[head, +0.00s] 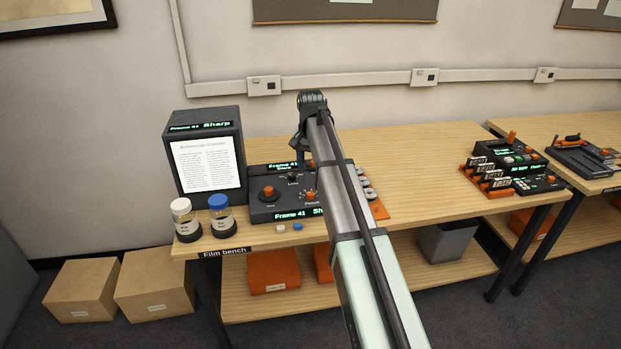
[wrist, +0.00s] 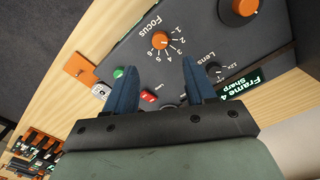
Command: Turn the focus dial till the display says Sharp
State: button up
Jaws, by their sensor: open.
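The focus dial (wrist: 160,40) is a small orange knob on a dark control panel, ringed by printed numbers beside the word Focus. It also shows in the head view (head: 310,195), close to my arm. My gripper (wrist: 157,64) is open and empty, its blue fingers apart and short of the dial in the wrist picture. No contact with the dial shows. The display (head: 201,126) on top of the viewer reads Frame 41 Sharp. The panel's front display (head: 297,214) reads Frame 41 Sh, the rest hidden by my arm. The wrist view's display (wrist: 240,84) also reads Sharp.
The panel also has a lens knob (wrist: 214,71), a larger orange knob (head: 268,192), a green button (wrist: 119,72) and a red button (wrist: 149,97). A white-capped jar (head: 184,219) and a blue-capped jar (head: 221,214) stand at left. The bench's middle is clear.

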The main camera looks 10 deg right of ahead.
jog(key=shift+r, duration=1.9)
jog(key=shift+f, duration=0.1)
